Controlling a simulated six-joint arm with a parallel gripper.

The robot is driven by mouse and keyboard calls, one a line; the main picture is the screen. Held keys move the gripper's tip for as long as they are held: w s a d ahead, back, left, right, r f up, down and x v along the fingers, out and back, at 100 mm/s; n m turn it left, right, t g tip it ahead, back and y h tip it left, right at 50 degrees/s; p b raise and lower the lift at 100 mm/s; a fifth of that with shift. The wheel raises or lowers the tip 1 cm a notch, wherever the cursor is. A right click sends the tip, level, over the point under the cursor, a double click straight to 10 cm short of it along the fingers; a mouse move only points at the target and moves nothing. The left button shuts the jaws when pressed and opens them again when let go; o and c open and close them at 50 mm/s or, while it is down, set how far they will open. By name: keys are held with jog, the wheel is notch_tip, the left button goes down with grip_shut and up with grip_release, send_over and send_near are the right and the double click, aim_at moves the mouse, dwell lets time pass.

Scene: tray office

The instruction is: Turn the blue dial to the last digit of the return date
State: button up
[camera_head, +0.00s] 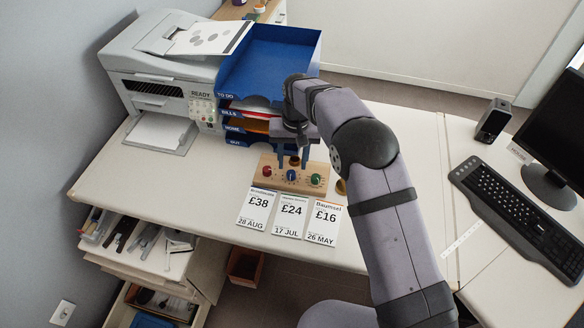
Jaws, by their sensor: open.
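The blue dial (291,175) is the middle knob on a wooden block (279,184), between a red dial (267,171) and a green dial (316,179). Its digits are too small to read. My gripper (293,160) is open, fingers down, just above and behind the blue dial; I see nothing between the fingers. Three cards lie in front of the block: £38 with 28 AUG (257,208), £24 with 17 JUL (290,215), and £16 with 26 MAY (324,222). I cannot tell which, if any, bears the return date.
Blue stacked trays (262,67) stand behind the block, beside a printer (158,85). A brass-coloured round thing (340,187) sits right of the block, by my arm. A keyboard (515,215) and monitor (557,135) are at the right. The desk (125,190) is clear at left.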

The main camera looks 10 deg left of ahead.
aim_at(294, 174)
jog(key=shift+d+r, duration=0.1)
jog(key=shift+r, duration=1.4)
jog(key=shift+d, duration=0.15)
jog(key=s+d+r+m+p, duration=0.1)
jog(key=s+d+r, duration=0.2)
jog(key=d, duration=0.5)
jog(key=s+d+r+p, duration=0.1)
jog(key=s+d+r, duration=0.25)
jog(key=d, duration=0.45)
jog(key=s+d+m+p, duration=0.1)
jog(key=s+d, duration=0.5)
jog(key=s, duration=0.3)
jog(key=s+d+p, duration=0.1)
jog(key=s+d, duration=0.5)
jog(key=s, duration=0.3)
jog(key=shift+s+d+r+m+h+p, duration=0.15)
jog(key=shift+d+r+m+h+p, duration=0.2)
jog(key=shift+d+r+m, duration=0.1)
